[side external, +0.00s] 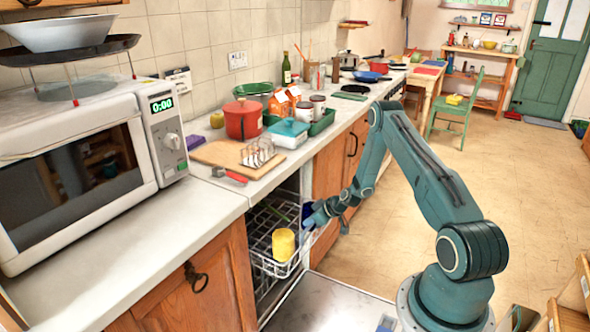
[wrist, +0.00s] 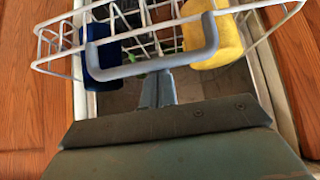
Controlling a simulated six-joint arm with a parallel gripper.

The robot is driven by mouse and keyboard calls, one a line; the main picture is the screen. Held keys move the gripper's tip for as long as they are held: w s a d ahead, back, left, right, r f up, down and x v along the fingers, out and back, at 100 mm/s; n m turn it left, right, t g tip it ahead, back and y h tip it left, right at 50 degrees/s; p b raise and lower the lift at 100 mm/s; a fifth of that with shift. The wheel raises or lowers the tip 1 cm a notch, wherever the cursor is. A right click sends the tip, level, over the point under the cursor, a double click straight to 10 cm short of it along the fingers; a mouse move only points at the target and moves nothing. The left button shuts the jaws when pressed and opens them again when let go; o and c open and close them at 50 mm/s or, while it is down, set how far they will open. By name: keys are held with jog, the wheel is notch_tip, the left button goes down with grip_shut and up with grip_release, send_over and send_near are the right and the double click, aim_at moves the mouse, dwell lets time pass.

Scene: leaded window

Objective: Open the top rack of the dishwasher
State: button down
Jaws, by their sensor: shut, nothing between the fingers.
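The dishwasher's top rack (side external: 262,262) is a white wire basket under the counter; its front part shows past the cabinet edge. It holds a yellow cup (side external: 283,244) and a dark blue item, beside which my gripper (side external: 308,222) is at the rack's front. In the wrist view, the rack (wrist: 60,45) has a grey U-shaped handle (wrist: 150,66) on its front. My gripper (wrist: 156,78) is shut and empty, its fingertips right at the handle's crossbar. I cannot tell whether they touch it. The yellow cup (wrist: 212,38) and blue item (wrist: 104,52) stand behind the handle.
The lowered dishwasher door (side external: 325,300) lies flat below the rack. Wooden cabinet doors (side external: 195,285) flank the opening. The counter above holds a microwave (side external: 75,170), a red pot (side external: 243,119) and a toast rack (side external: 258,152). Open floor (side external: 420,225) lies to the right.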

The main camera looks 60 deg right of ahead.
jog(key=s, duration=1.1)
jog(key=shift+w+r, duration=0.1)
jog(key=shift+r, duration=0.05)
notch_tip(320, 180, up, 20)
dwell(1.1)
jog(key=c, duration=1.6)
grip_release()
jog(key=shift+f, duration=0.2)
jog(key=shift+o, duration=0.7)
jog(key=shift+f+n, duration=0.2)
jog(key=shift+n, duration=0.1)
notch_tip(320, 180, down, 6)
jog(key=w+n+g, duration=0.3)
jog(key=n+g, duration=0.7)
jog(key=n, duration=0.7)
jog(key=shift+d+r+g, duration=0.25)
jog(key=shift+d+g, duration=0.05)
jog(key=shift+g, duration=0.1)
